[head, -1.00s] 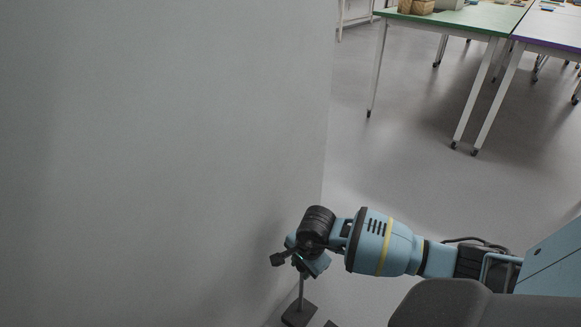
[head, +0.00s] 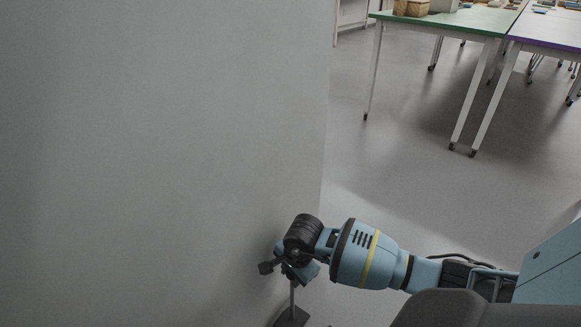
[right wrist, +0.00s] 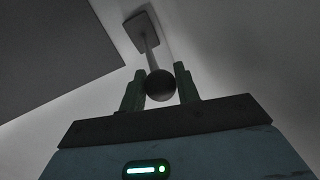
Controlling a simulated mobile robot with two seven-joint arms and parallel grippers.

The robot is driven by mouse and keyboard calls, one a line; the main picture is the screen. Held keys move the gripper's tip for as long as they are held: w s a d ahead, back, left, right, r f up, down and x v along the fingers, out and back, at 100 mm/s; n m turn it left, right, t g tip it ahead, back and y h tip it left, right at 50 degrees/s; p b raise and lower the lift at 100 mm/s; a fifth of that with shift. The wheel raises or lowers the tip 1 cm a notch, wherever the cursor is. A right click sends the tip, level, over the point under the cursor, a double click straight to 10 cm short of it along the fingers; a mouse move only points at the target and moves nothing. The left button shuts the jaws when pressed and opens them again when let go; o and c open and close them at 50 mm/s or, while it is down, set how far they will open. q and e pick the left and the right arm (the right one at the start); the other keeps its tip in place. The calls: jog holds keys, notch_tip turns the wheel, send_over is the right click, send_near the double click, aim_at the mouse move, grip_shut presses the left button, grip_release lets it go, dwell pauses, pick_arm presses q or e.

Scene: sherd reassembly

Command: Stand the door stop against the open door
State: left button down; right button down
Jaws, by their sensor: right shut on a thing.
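The door stop has a dark square base (head: 290,318), a thin rod and a dark ball (right wrist: 160,84) on top. My right gripper (head: 290,272) is shut on its ball end, with the ball between the two fingers (right wrist: 160,90) in the right wrist view. The rod hangs down from the gripper, near upright, with the base (right wrist: 142,28) at its far end. I cannot tell whether the base touches the floor. A large plain grey upright panel (head: 160,150), which looks like the door, fills the left, close beside the gripper. My left gripper is not in view.
Tables with green (head: 470,20) and purple-edged tops stand at the upper right, on castered legs. The grey floor (head: 400,170) between them and my right arm is clear. The panel's right edge (head: 324,150) ends just above my right wrist.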

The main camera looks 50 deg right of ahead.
jog(key=shift+w+f, duration=0.1)
jog(key=shift+f, duration=0.1)
jog(key=c, duration=1)
grip_release()
jog(key=shift+f, duration=0.1)
jog(key=r+p, duration=0.1)
jog(key=r, duration=0.3)
jog(key=s+r+p, duration=0.1)
jog(key=r+p, duration=0.1)
jog(key=r, duration=0.2)
jog(key=s+r+p, duration=0.1)
jog(key=r+p, duration=0.1)
jog(key=r, duration=0.2)
jog(key=shift+s, duration=0.25)
jog(key=shift+a, duration=0.1)
